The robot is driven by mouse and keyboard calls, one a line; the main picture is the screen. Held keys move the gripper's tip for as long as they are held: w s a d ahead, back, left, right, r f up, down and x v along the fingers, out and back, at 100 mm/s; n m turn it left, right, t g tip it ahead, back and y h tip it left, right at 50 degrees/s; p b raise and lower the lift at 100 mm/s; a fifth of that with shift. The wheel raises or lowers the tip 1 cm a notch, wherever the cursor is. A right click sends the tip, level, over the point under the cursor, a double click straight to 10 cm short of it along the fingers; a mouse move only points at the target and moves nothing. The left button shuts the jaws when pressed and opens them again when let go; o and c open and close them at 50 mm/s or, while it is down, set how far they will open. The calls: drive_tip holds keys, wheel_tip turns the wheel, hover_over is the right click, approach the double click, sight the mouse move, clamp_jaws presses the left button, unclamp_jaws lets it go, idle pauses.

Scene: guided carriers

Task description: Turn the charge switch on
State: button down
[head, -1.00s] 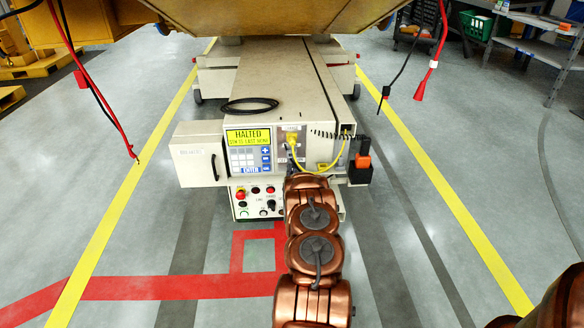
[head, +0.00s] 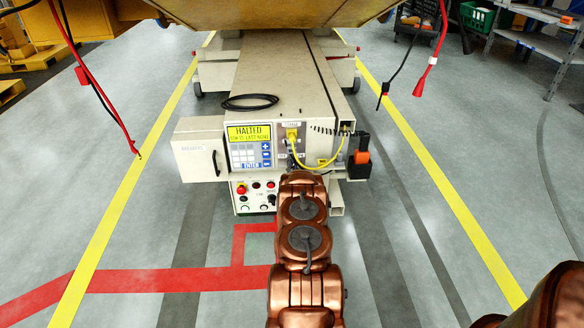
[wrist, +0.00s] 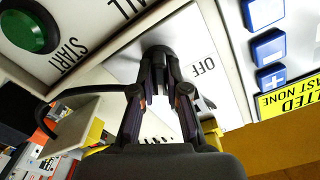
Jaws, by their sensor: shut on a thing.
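The charge switch (wrist: 157,62) shows in the wrist view as a dark knob on a light plate with the printed word OFF beside it. My gripper (wrist: 160,88) is shut on it, one finger on each side. The fingers cover much of the knob, so I cannot tell which way it points. In the head view my arm hides the switch; my wrist is against the front of the carrier (head: 275,75), below the yellow plug. The carrier's display (head: 248,133) reads HALTED, with LAST NONE in its lower line.
A green START button (wrist: 28,30) and blue keys (wrist: 268,48) lie close to the knob. A yellow cable (head: 328,161) hangs beside my wrist, near a black and orange part (head: 361,157). Red cables hang at both sides. The floor around is mostly clear.

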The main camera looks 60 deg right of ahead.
drive_tip(key=shift+d+r, duration=0.1)
drive_tip(key=c, duration=1.2)
unclamp_jaws()
drive_tip(key=shift+v, duration=6.1)
